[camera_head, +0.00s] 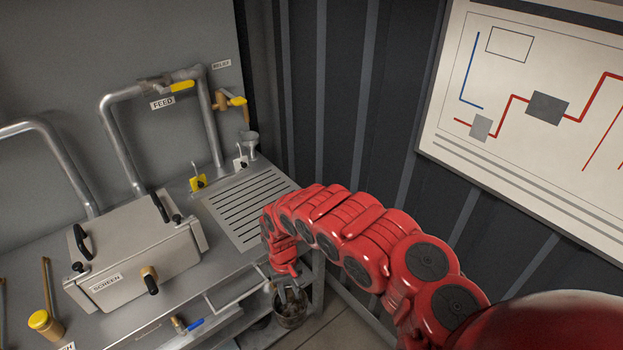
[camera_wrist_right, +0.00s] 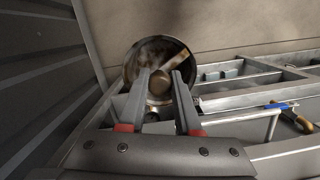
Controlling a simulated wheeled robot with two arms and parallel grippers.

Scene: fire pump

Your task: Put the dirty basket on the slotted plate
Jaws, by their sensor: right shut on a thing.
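The dirty basket (camera_head: 290,311) is a small round metal container with a brown, stained inside. It is below my right gripper (camera_head: 289,285), in front of the bench's front edge. In the right wrist view the basket (camera_wrist_right: 179,53) lies at and beyond the fingertips of my right gripper (camera_wrist_right: 160,80), which is shut on it. A brownish rounded part shows between the fingers; the exact grip point is unclear. The slotted plate (camera_head: 251,232) is a bare grey panel with dark slots on the bench top, above and left of the gripper in the head view. My left gripper is not in view.
A box labelled SCREEN (camera_head: 140,255) with black handles stands left of the plate. Pipes (camera_head: 121,150) and a yellow-handled valve (camera_head: 237,100) rise behind. A funnel (camera_head: 251,142) is at the plate's far end. A rail (camera_head: 238,298) and a blue-handled valve (camera_head: 188,325) are at the front.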

